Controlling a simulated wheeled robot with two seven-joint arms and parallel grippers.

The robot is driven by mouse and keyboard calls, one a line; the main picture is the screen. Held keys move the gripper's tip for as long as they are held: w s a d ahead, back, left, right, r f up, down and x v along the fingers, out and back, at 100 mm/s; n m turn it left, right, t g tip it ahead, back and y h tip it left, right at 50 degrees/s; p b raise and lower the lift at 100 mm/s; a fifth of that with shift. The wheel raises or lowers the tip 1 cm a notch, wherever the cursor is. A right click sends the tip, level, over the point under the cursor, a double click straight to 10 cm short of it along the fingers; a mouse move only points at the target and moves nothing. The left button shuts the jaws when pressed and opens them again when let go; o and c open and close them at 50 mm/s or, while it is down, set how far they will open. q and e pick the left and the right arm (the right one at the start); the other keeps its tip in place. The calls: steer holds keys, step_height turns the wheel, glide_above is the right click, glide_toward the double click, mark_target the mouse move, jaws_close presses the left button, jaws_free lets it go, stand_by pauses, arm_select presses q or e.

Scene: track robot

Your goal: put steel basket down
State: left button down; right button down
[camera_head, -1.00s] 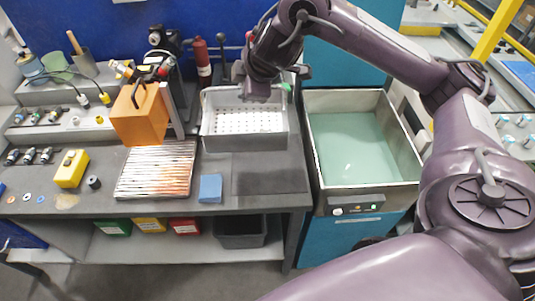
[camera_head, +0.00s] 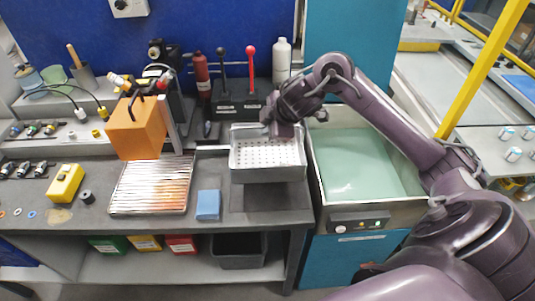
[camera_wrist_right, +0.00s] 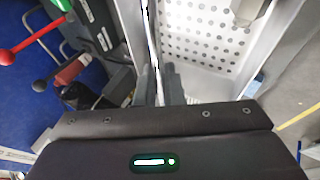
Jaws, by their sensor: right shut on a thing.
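The steel basket (camera_head: 268,175) is a grey rectangular tub with a perforated floor, in the head view at the right part of the bench. It looks roughly level, above or at the back of a dark mat (camera_head: 265,197); I cannot tell whether its underside touches. My right gripper (camera_head: 283,132) is at the basket's back right edge, shut on its wall. In the right wrist view, the fingers (camera_wrist_right: 165,88) straddle the wall, and the basket's perforated floor (camera_wrist_right: 205,45) shows beside them. My left gripper is not in view.
A teal-filled tank (camera_head: 360,165) stands right of the bench. An orange block (camera_head: 137,130), a striped tray (camera_head: 150,188) and a blue block (camera_head: 208,204) are to the left. Levers (camera_head: 238,95) and a white bottle (camera_head: 281,62) stand behind the basket.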

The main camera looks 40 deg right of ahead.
glide_toward(260, 153)
steer(key=x, duration=0.4)
steer(key=shift+w+d+b, duration=0.1)
steer(key=shift+b, duration=0.2)
steer(key=c, duration=1.5)
jaws_free()
steer(key=shift+f, duration=0.1)
steer(key=shift+c, duration=0.2)
steer(key=v, duration=1.2)
